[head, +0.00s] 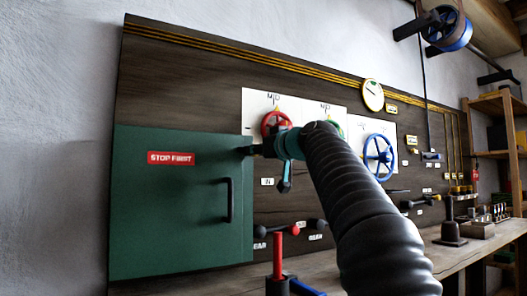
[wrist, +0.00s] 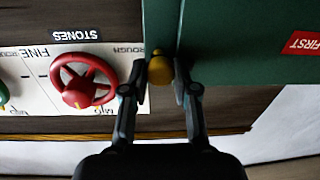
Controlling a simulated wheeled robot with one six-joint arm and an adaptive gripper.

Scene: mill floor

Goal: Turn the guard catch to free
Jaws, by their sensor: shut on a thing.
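The green guard door (head: 170,215) is closed, with a red "STOP FIRST" sign (head: 171,158) on it. In the wrist view, which looks upside down, the guard catch is a yellow knob (wrist: 160,68) at the edge of the green door (wrist: 230,45). My gripper (wrist: 159,88) has a finger on each side of this knob and is shut on it. In the head view my gripper (head: 258,150) is at the door's upper right edge, and it hides the catch there. I cannot tell which way the catch is turned.
A red handwheel (wrist: 83,80) is close beside my gripper in the wrist view. A blue handwheel (head: 379,157) is farther right on the board. The door has a black handle (head: 230,200).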

